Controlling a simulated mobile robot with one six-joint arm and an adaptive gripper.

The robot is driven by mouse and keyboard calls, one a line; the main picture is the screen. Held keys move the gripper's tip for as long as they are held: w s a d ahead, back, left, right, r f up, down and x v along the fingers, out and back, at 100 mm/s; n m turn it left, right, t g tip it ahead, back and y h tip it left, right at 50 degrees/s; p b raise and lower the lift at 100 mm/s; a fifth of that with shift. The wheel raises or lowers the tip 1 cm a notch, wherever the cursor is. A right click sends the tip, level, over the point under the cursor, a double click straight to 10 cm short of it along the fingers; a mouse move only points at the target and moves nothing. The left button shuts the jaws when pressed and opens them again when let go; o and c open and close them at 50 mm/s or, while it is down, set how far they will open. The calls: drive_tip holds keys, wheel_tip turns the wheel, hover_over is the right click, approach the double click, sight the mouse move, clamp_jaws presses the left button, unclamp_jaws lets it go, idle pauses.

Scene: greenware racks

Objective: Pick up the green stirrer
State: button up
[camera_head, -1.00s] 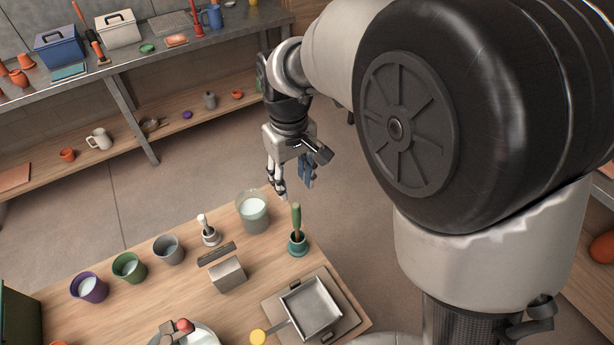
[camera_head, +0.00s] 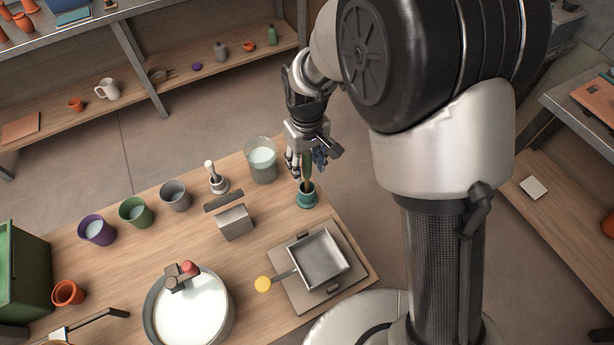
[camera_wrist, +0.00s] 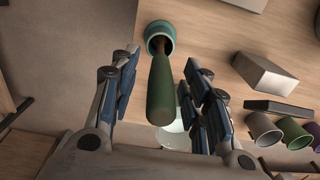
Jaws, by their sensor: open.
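The green stirrer (camera_head: 307,168) stands upright in a small teal pot (camera_head: 306,197) at the far right part of the wooden table. In the wrist view the green stirrer (camera_wrist: 161,88) points up toward the camera, with the teal pot (camera_wrist: 159,32) around its lower end. My gripper (camera_head: 306,168) is over the pot, with its fingers on either side of the stirrer's handle. In the wrist view my gripper (camera_wrist: 162,85) is open, and gaps show between the handle and both fingers. The handle's lower part is partly hidden by the gripper in the head view.
A glass beaker of white liquid (camera_head: 262,160) stands just left of the pot. A metal block (camera_head: 234,222), a white-handled tool in a small pot (camera_head: 211,178) and a square metal pan (camera_head: 319,262) are nearby. Several cups stand further left.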

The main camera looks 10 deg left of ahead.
drive_tip(key=shift+f, duration=0.9)
clamp_jaws()
